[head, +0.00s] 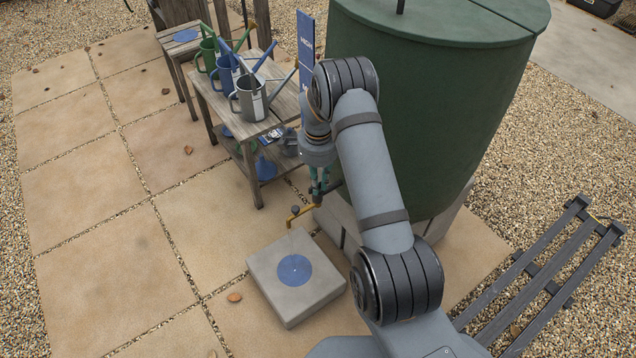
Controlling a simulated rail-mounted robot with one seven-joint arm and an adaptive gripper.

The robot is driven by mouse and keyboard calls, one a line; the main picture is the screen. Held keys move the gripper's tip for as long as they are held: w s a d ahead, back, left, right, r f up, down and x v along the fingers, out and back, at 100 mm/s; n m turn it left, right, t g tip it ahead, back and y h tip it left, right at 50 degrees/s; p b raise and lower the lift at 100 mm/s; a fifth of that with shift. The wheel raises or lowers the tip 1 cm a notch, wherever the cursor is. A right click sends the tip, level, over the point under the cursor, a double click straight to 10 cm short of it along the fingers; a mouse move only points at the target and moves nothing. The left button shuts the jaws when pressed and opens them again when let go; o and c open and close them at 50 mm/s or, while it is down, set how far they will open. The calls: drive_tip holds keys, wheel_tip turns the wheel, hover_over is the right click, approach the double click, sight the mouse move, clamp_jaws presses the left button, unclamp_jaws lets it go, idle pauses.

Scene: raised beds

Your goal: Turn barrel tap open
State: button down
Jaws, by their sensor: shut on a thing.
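The green barrel (425,110) stands on a block base behind my arm. A brass tap (298,214) sticks out low in front of the barrel, above a square stone block (296,275) with a blue disc on top. My gripper (319,192) points down at the tap. Its fingers are shut on the tap's dark handle (331,188), which shows only in small part. The tap's joint with the barrel is hidden by my arm. I cannot make out the handle's exact angle.
A wooden bench (211,92) left of the barrel holds green, blue and grey watering cans. A blue sign (305,45) stands between bench and barrel. Dark slatted timber (545,275) lies on gravel at the right. The paving (100,270) at the left is mostly clear.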

drive_tip(key=c, duration=1.7)
unclamp_jaws()
drive_tip(key=shift+c, duration=0.2)
wheel_tip(320, 180, up, 12)
